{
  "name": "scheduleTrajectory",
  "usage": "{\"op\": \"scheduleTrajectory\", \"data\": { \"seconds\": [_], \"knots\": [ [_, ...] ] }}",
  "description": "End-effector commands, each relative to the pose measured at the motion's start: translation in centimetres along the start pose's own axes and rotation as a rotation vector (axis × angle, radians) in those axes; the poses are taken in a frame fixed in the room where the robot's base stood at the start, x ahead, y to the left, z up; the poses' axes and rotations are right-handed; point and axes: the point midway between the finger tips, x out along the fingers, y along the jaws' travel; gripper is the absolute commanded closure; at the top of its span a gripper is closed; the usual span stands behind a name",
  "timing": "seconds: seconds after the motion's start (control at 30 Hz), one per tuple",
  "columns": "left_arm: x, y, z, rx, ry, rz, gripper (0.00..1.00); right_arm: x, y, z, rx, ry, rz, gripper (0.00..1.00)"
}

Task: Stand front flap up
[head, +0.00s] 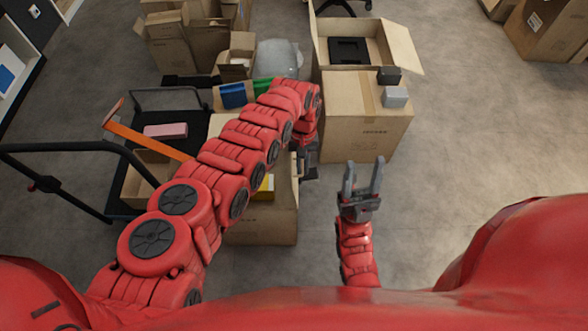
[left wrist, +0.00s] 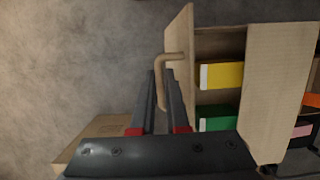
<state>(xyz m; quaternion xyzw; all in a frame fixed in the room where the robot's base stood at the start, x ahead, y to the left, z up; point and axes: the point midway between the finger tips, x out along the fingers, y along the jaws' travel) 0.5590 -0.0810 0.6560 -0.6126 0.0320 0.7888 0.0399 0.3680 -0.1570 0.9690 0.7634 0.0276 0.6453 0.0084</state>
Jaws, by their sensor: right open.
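The open carton (head: 262,222) stands on the floor below my left arm. In the left wrist view it holds a yellow item (left wrist: 221,75) and a green item (left wrist: 216,124). A cardboard flap (left wrist: 181,35) sticks out from the carton's edge, with a tan curved handle-like strip (left wrist: 176,55) on it. My left gripper (head: 309,160) is at the carton's right side. In the left wrist view its fingers (left wrist: 161,72) stand apart around the strip; whether they press on it cannot be told. My right gripper (head: 363,163) is open and empty above bare floor.
A larger carton (head: 352,125) stands beyond, with a grey box (head: 395,97) and a dark box (head: 389,76) on it. A black cart (head: 125,195) with a pink box (head: 166,130) is at the left. An open carton (head: 395,45) stands behind.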

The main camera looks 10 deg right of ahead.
Motion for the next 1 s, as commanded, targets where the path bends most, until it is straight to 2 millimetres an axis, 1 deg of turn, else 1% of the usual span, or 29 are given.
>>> {"op": "scheduleTrajectory", "data": {
  "seconds": [0.03, 0.1, 0.13, 0.37, 0.47, 1.0],
  "knots": [
    [-0.2, -0.1, 0.0, -0.002, 0.001, 0.000, 0.78, 0.2, 0.0, 0.0, 0.000, 0.001, 0.000, 0.50],
    [-0.2, -0.2, 0.0, -0.002, 0.001, -0.001, 0.65, 0.2, 0.0, 0.0, 0.000, 0.001, 0.000, 0.50],
    [-0.2, -0.2, 0.0, -0.002, 0.000, -0.001, 0.62, 0.2, 0.0, 0.0, 0.000, 0.001, 0.000, 0.50],
    [-0.2, -0.2, 0.0, -0.002, 0.000, -0.001, 0.62, 0.3, 0.0, -0.1, 0.000, 0.001, 0.000, 0.50],
    [-0.7, -0.2, 0.1, -0.002, 0.001, -0.001, 0.62, 0.7, 0.0, -0.1, 0.000, 0.001, 0.000, 0.50],
    [-6.4, -0.2, 1.6, -0.001, 0.001, -0.001, 0.62, 6.3, 0.3, -1.1, 0.000, 0.001, 0.000, 0.50]
  ]
}}
